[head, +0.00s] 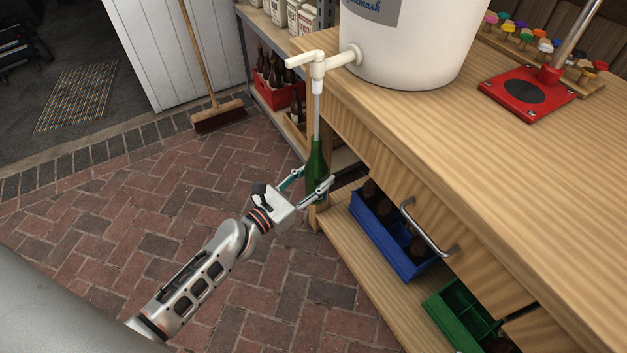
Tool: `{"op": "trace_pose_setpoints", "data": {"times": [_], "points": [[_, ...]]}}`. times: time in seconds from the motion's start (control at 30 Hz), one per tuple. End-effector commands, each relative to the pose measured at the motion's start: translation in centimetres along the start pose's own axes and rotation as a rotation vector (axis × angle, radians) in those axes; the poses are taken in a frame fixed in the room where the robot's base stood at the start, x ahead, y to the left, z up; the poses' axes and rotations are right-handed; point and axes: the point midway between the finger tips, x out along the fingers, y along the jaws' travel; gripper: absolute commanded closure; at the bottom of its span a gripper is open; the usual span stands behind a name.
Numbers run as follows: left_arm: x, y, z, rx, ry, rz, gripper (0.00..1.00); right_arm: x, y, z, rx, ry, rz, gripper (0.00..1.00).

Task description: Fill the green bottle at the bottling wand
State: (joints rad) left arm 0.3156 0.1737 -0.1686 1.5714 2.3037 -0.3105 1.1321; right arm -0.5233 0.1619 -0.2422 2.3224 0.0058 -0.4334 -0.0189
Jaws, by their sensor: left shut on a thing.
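The green bottle (316,161) stands upright in the head view, beside the front edge of the workbench. My left gripper (318,187) is shut on the body of the green bottle. The clear bottling wand (316,104) hangs down from the white tap (318,65) on the white bucket (409,40). The wand's lower end meets the bottle's neck and appears to run inside it. The liquid level in the bottle cannot be made out. My right gripper is not in view.
The wooden workbench (440,125) fills the right side. Below it are a blue crate (398,249) with brown bottles and a green crate (462,318). A red capper base (525,93) stands on top. A broom (217,114) leans behind; the brick floor at left is clear.

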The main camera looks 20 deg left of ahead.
Motion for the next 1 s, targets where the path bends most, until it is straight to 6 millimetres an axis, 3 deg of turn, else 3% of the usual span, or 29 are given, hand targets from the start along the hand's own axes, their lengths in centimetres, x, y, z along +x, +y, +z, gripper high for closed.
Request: {"op": "trace_pose_setpoints", "data": {"times": [0.03, 0.5, 1.0], "points": [[0.1, 0.1, 1.0, 0.003, -0.007, 0.0, 0.88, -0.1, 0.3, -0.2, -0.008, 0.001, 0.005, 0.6], [0.1, 0.1, 3.8, 0.002, -0.006, 0.0, 0.88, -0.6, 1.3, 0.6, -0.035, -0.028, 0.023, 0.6], [0.0, 0.0, 3.7, 0.0, -0.001, 0.0, 0.88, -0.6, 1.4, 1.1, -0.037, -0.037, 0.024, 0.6]]}}
